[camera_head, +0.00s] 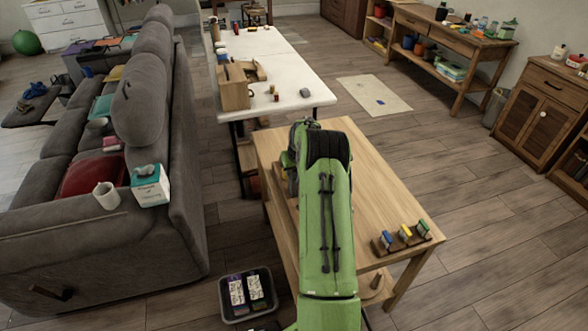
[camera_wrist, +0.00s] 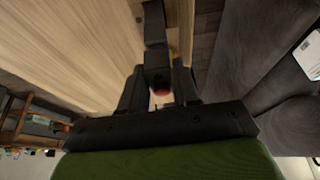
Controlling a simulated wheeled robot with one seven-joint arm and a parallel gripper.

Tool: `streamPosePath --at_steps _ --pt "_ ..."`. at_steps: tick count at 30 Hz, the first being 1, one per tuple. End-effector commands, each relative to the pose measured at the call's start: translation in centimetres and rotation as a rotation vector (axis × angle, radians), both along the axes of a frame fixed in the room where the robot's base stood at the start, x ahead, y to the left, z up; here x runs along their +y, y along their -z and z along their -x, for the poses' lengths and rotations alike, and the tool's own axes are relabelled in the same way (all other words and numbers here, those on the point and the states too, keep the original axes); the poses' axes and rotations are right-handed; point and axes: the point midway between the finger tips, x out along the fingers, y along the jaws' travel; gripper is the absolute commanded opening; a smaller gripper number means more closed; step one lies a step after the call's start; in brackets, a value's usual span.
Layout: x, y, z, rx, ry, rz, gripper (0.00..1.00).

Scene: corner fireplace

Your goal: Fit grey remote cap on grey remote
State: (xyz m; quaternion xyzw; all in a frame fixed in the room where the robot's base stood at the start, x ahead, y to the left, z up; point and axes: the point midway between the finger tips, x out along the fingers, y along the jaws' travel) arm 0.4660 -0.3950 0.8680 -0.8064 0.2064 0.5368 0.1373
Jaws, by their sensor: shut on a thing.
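In the wrist view my gripper (camera_wrist: 158,78) is shut on a small dark grey piece (camera_wrist: 157,58), which looks like the grey remote cap. A longer dark grey bar (camera_wrist: 153,22) lies in line just beyond it, near the edge of the wooden table, and looks like the grey remote. Whether the two pieces touch or are apart I cannot tell. A small red spot (camera_wrist: 160,92) shows between the fingers. In the head view my green arm hides the gripper and both pieces.
The wooden table (camera_head: 385,190) has a rack with several coloured clips (camera_head: 402,238) at its front right. A grey sofa (camera_head: 165,235) stands to the left. A dark bin (camera_head: 247,295) sits on the floor at the front. A white table (camera_head: 285,65) stands behind.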

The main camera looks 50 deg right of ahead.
Motion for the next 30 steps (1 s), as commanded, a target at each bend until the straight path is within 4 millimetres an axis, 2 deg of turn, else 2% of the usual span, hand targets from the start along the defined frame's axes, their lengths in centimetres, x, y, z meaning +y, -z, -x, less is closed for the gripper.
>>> streamPosePath --at_steps 28,29,30 --pt "0.0 1.5 0.0 0.000 0.000 0.000 0.02" --pt "0.0 1.5 0.0 0.000 0.000 0.000 0.34" --pt "0.0 1.5 0.0 0.000 0.000 0.000 0.40"
